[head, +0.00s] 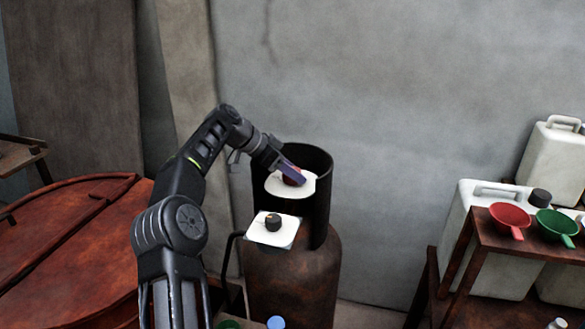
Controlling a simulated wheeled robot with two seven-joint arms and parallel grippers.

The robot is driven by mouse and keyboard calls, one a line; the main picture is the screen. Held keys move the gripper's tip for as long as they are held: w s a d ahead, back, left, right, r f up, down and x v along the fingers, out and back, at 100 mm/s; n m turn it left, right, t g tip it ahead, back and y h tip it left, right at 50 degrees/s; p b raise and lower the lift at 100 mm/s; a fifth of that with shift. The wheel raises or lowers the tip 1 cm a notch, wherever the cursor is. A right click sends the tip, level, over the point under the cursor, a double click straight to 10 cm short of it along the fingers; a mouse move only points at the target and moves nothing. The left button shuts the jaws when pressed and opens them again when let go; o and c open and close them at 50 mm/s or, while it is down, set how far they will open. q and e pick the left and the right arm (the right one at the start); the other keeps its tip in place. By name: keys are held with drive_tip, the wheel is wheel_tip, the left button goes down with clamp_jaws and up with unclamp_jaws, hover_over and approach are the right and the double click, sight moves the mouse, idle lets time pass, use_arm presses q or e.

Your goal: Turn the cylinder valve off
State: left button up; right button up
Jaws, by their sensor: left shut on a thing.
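The gas cylinder (290,275) is rusty brown and stands upright in the middle of the head view, with a dark open collar (318,205) around its top. A white square plate with a black knob (272,223) sits at the collar's front. My right gripper is not in view.
A reddish-brown round lid (70,240) lies at the left. At the right, a rusty stand (490,245) holds a red funnel (510,217) and a green funnel (556,225), with white jerrycans (478,200) behind. A grey wall (400,110) stands close behind the cylinder.

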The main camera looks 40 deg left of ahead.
use_arm(q)
drive_tip(key=shift+f+m+h, duration=0.1)
drive_tip(key=shift+m+h, duration=0.2)
drive_tip(key=shift+m, duration=0.2)
drive_tip(key=shift+g, duration=0.3)
drive_tip(key=o, duration=1.3)
drive_tip(key=shift+o, duration=0.2)
